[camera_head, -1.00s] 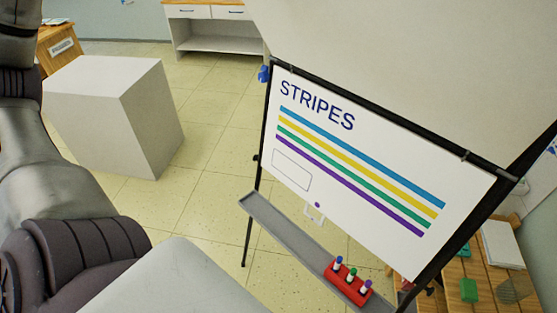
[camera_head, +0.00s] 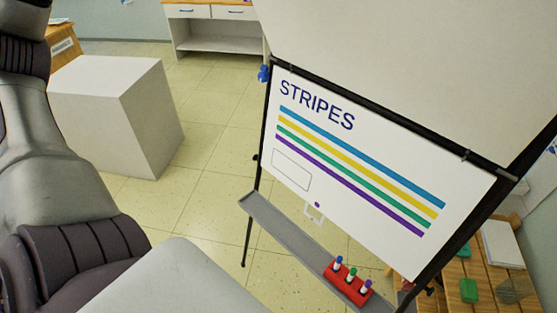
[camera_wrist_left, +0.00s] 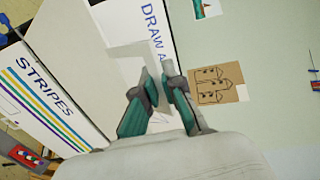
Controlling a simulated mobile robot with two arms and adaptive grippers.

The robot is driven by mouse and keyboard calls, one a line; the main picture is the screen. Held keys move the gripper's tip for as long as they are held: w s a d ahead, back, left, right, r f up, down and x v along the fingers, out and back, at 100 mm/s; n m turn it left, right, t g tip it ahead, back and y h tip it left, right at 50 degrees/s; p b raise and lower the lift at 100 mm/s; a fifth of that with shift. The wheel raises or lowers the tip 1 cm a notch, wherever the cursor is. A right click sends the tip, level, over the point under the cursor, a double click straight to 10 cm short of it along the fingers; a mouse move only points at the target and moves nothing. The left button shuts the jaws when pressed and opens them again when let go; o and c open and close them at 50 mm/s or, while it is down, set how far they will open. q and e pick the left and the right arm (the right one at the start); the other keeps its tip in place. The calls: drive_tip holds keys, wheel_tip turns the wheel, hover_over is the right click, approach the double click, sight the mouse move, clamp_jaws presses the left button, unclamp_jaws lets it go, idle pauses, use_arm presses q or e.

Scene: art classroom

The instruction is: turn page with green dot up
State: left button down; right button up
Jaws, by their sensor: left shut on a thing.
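The easel pad in the head view shows a STRIPES page (camera_head: 340,215) with blue, yellow, green and purple stripes, an empty outlined box and a purple dot (camera_head: 317,205) on its bottom tab. Above it a large blank sheet (camera_head: 400,60) is raised from the top bar. My left gripper (camera_wrist_left: 160,86), with teal fingertips, shows in the left wrist view, shut on part of a raised page. A page lettered "DRAW A" (camera_wrist_left: 135,22) is behind the fingers. The gripped edge is mostly hidden. I see no green dot. My right gripper is not in view.
The easel's grey tray (camera_head: 280,230) holds a red marker holder (camera_head: 345,285) with markers. A white block (camera_head: 110,110) stands on the floor at left. A wooden table (camera_head: 500,280) with a green block (camera_head: 468,291) is at right.

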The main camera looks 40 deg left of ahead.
use_arm(q)
drive_tip(key=w+r, duration=0.2)
drive_tip(key=w, duration=0.5)
drive_tip(key=shift+d+r, duration=0.25)
drive_tip(key=shift+d, duration=0.2)
drive_tip(key=shift+w, duration=0.1)
drive_tip(key=w+d+r, duration=0.1)
drive_tip(key=w, duration=0.8)
idle(0.3)
drive_tip(key=shift+a+r, duration=0.15)
drive_tip(key=shift+r, duration=0.05)
